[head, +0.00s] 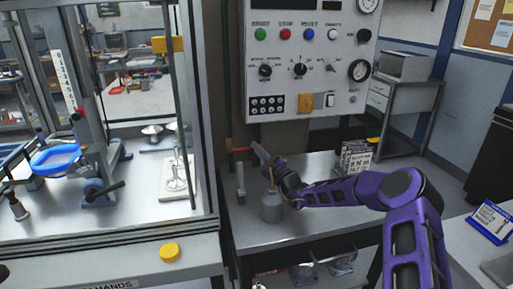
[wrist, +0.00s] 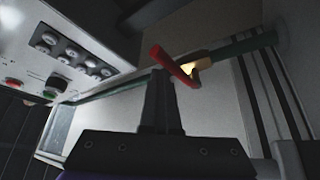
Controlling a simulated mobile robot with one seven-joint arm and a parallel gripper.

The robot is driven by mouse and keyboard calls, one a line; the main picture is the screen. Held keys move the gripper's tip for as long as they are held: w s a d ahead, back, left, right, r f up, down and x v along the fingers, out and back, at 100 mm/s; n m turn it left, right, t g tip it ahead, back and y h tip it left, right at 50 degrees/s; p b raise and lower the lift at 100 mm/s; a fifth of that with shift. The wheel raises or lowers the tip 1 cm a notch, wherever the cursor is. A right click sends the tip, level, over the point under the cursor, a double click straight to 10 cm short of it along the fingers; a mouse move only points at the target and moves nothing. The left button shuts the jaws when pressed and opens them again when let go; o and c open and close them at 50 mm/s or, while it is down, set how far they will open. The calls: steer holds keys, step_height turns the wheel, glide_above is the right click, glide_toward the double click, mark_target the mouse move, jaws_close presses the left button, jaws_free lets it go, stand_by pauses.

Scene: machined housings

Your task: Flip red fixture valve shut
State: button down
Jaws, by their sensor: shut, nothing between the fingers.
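The red valve lever (wrist: 173,66) shows in the wrist view beside a brass valve body (wrist: 202,65) on a green pipe. The lever slants across the line of the pipe. In the head view the red lever (head: 241,149) is a small bar at the pipe, just left of my fingertips. My gripper (head: 257,149) is shut and empty, reaching left over the bench toward the pipe. In the wrist view its fingertips (wrist: 161,74) are right at the lever and overlap it in the picture. I cannot tell whether they touch it.
The control panel (head: 308,60) with buttons and knobs hangs above the bench. A grey bottle (head: 271,207) stands on the bench below my gripper. A glass-sided machine enclosure (head: 203,120) is at the left. A sign block (head: 356,157) stands behind my arm.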

stand_by(0.4)
steer(key=s+d, duration=0.9)
steer(key=s, duration=0.2)
steer(key=shift+s+d+f, duration=0.2)
steer(key=shift+d+f, duration=0.1)
steer(key=shift+f, duration=0.15)
